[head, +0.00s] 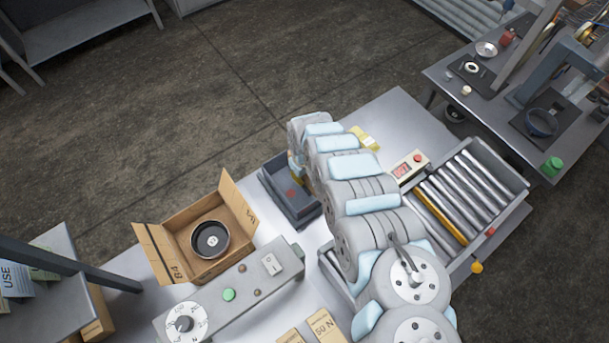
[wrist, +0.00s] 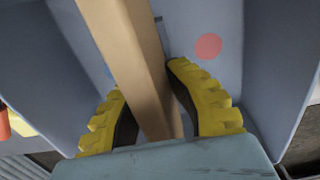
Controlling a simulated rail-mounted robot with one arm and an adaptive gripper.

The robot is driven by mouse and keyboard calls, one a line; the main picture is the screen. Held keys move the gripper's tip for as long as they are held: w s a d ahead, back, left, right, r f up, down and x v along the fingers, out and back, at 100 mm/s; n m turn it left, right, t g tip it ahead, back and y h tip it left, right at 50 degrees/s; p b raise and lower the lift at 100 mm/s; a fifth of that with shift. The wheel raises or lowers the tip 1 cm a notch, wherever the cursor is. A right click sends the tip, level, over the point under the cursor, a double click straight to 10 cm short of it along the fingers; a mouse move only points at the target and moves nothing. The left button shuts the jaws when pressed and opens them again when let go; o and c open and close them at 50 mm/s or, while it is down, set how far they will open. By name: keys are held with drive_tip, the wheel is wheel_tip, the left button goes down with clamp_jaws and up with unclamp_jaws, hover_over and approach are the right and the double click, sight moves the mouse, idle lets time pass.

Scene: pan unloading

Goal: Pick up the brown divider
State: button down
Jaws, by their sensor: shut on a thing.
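The brown divider (wrist: 128,45) is a long tan bar or panel edge running from the top of the wrist view down between my fingers. My gripper (wrist: 148,88) has yellow ribbed fingers with dark pads, one on each side of the divider, and is shut on it. Blue-grey bin walls and floor surround the divider in this view. In the head view the bin (head: 268,190) stands on the table, with my arm over its right part. The arm hides most of the gripper, and I cannot make out the divider there.
A red round mark (wrist: 208,46) lies on the bin floor. An open cardboard box (head: 185,222) with a dark pan (head: 210,239) in it stands left of the bin. A control panel (head: 238,290) is in front. A roller tray (head: 505,170) is at right.

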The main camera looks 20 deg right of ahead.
wheel_tip(320, 180, up, 8)
drive_tip(key=shift+f, duration=0.15)
drive_tip(key=shift+r, duration=1.35)
